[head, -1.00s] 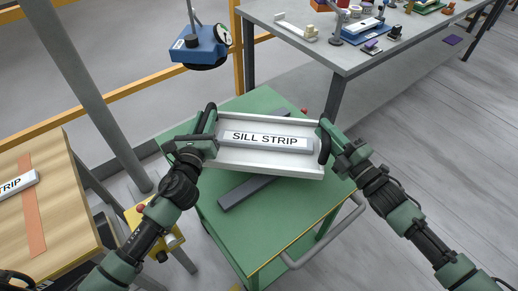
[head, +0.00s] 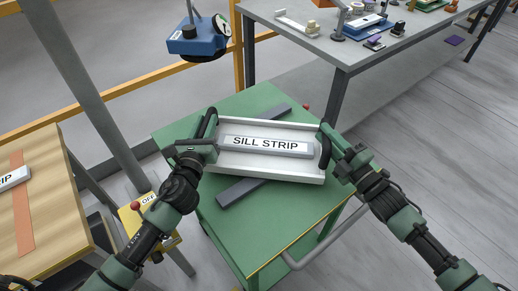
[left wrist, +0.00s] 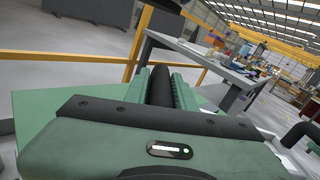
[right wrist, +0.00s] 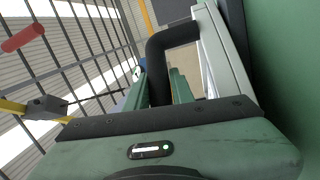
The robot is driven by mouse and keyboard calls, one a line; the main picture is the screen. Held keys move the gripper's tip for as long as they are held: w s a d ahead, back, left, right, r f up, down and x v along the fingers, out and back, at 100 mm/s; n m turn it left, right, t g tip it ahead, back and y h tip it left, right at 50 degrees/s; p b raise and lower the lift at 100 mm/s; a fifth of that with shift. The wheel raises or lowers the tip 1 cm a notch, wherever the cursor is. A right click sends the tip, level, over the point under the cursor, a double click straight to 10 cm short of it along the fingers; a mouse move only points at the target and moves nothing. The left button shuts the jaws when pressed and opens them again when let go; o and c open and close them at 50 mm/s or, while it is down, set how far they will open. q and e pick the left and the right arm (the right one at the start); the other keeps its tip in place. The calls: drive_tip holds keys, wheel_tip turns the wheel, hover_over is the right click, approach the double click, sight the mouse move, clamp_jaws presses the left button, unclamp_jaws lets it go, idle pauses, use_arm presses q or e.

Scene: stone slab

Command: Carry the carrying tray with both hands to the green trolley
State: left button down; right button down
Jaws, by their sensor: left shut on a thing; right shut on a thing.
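The white carrying tray (head: 228,163) is over the green trolley top (head: 290,217) in the head view. A grey block labelled SILL STRIP (head: 266,145) lies in it. My left gripper (head: 209,138) is shut on the tray's left black handle. My right gripper (head: 328,150) is shut on the right black handle, which also shows in the right wrist view (right wrist: 158,72). I cannot tell whether the tray's underside touches the trolley top. Dark grey bars on the trolley (head: 243,190) pass partly hidden beneath the tray.
A wooden table (head: 55,200) with another labelled strip stands at the left. A yellow box marked OFF (head: 150,200) is beside the trolley. A grey workbench (head: 345,58) with several items is at the back right. A blue gauge device (head: 198,42) stands behind. Floor at right is clear.

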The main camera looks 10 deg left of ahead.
use_arm(q)
drive_tip(key=c, duration=1.5)
unclamp_jaws()
drive_tip(key=shift+a+f, duration=0.15)
drive_tip(key=shift+f, duration=0.05)
use_arm(e)
drive_tip(key=c, duration=1.6)
unclamp_jaws()
drive_tip(key=shift+f, duration=0.35)
use_arm(q)
drive_tip(key=o, duration=0.3)
use_arm(e)
drive_tip(key=o, duration=0.4)
drive_tip(key=shift+r, duration=0.1)
use_arm(q)
drive_tip(key=shift+o, duration=0.2)
drive_tip(key=shift+r, duration=0.1)
use_arm(e)
drive_tip(key=shift+s, duration=0.1)
use_arm(q)
drive_tip(key=shift+s, duration=0.15)
drive_tip(key=shift+s, duration=0.35)
use_arm(e)
drive_tip(key=shift+s+d, duration=0.2)
drive_tip(key=v, duration=1.1)
drive_tip(key=shift+s+d, duration=0.1)
drive_tip(key=shift+d, duration=0.05)
use_arm(q)
drive_tip(key=s, duration=1.1)
